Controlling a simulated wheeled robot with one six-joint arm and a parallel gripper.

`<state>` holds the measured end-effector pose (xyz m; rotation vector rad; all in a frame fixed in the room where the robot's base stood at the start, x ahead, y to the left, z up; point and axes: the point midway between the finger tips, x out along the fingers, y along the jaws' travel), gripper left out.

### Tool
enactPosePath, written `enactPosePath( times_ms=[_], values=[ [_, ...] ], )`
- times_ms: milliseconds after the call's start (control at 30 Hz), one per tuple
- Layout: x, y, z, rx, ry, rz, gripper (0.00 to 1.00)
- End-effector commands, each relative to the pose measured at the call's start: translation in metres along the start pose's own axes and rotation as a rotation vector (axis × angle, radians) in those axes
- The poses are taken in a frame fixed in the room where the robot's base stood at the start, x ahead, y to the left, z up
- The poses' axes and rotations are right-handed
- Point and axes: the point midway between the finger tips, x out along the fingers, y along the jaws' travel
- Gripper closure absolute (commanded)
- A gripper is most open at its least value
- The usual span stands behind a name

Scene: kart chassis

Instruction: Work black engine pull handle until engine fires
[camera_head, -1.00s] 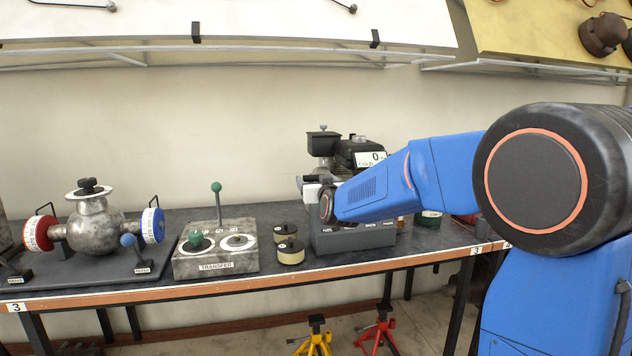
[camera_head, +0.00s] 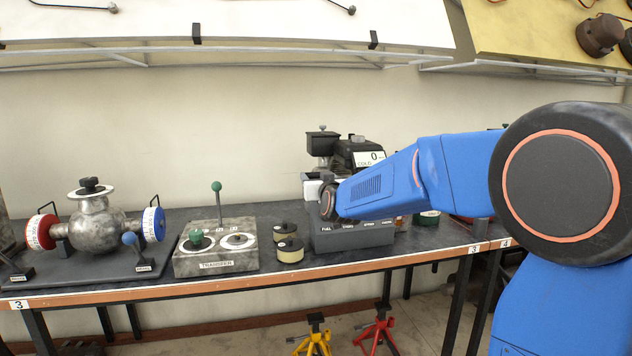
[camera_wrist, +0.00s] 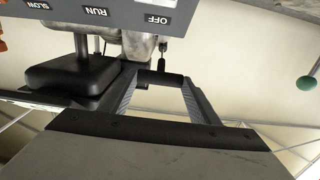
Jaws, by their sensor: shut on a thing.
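The engine (camera_head: 361,147) stands on a grey base (camera_head: 352,241) on the bench. Its white sign (camera_head: 369,159) reads 0 and COLD. In the wrist view my gripper (camera_wrist: 162,84) has its two fingers on either side of the small black pull handle (camera_wrist: 161,77) and is shut on it. A thin stem rises from the handle. In the head view my wrist and arm cover the handle, and the fingers are mostly hidden. The wrist view shows the grey panel (camera_wrist: 125,12) upside down, with OFF, RUN and SLOW labels.
Left of the engine stand two small round tins (camera_head: 290,250), the TRANSFER box (camera_head: 215,262) with green-knobbed levers, and a metal sphere (camera_head: 95,229) with red and blue dials. A black block (camera_wrist: 72,74) lies close beside one finger.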

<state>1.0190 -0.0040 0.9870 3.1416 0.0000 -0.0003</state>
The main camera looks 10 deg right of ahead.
Motion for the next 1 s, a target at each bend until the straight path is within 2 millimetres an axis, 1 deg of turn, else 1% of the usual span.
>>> enactPosePath(
  times_ms=[100,400,600,800,1000],
  values=[
    [-0.018,0.000,-0.014,0.001,0.004,0.000,0.85],
    [-0.073,0.000,-0.044,0.001,0.003,-0.001,0.85],
    [-0.100,0.000,-0.058,0.001,0.002,-0.001,0.85],
    [-0.114,0.000,-0.065,0.000,0.000,-0.001,0.85],
    [-0.118,0.000,-0.067,0.000,0.000,-0.001,0.85]
  ],
)
